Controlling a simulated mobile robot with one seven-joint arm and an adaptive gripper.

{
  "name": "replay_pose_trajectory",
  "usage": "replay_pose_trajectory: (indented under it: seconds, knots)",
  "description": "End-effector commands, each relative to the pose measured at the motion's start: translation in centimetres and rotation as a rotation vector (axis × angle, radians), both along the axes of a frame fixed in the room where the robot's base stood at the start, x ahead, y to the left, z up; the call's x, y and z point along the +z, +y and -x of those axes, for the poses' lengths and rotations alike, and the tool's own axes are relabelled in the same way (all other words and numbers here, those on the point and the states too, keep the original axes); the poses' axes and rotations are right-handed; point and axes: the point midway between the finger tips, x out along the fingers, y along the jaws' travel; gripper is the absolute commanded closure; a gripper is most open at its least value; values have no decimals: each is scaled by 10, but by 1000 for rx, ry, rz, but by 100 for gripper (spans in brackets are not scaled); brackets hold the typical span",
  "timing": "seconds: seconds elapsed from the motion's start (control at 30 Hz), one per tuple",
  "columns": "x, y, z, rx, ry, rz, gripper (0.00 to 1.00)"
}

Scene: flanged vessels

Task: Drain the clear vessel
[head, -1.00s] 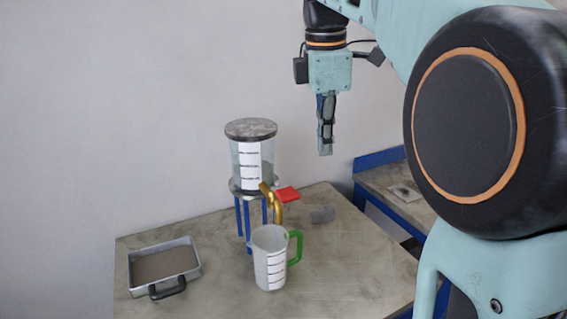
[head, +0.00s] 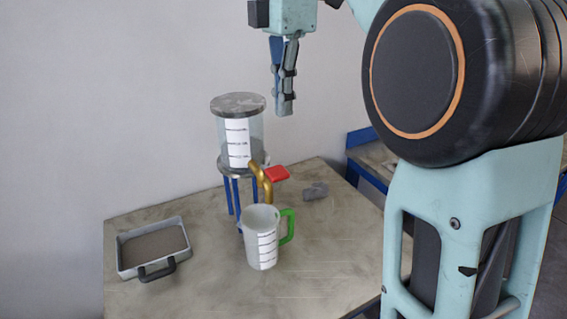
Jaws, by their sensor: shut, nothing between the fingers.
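The clear vessel (head: 257,131) stands upright on blue legs on the table, with a grey lid and a white scale strip. A brass spout (head: 263,183) comes out low at its front, with a red valve handle (head: 276,174) pointing right. A white measuring jug (head: 262,240) with a green handle stands below the spout. Whether the spout's mouth is right over the jug's opening is hard to tell. My gripper (head: 285,112) is shut and empty, pointing down above and to the right of the vessel, apart from it.
A metal tray (head: 178,228) with a dark handle lies at the table's left. A small grey object (head: 315,191) lies right of the valve. The table (head: 320,255) is clear at the front right. A second blue-edged bench (head: 362,139) stands behind right.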

Motion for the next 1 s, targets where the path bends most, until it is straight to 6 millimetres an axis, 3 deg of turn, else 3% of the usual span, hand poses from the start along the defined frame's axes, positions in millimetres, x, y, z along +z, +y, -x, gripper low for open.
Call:
replay_pose_trajectory:
  seconds: [0.4, 0.6, 0.8, 1.0]
  knots:
    - [-81, 0, 1, -1, 3, 0, 100]
    - [-112, 0, 1, -1, 1, -1, 100]
    - [-126, 0, 1, -1, 0, 0, 100]
    - [-127, 0, 0, -1, -1, 0, 100]
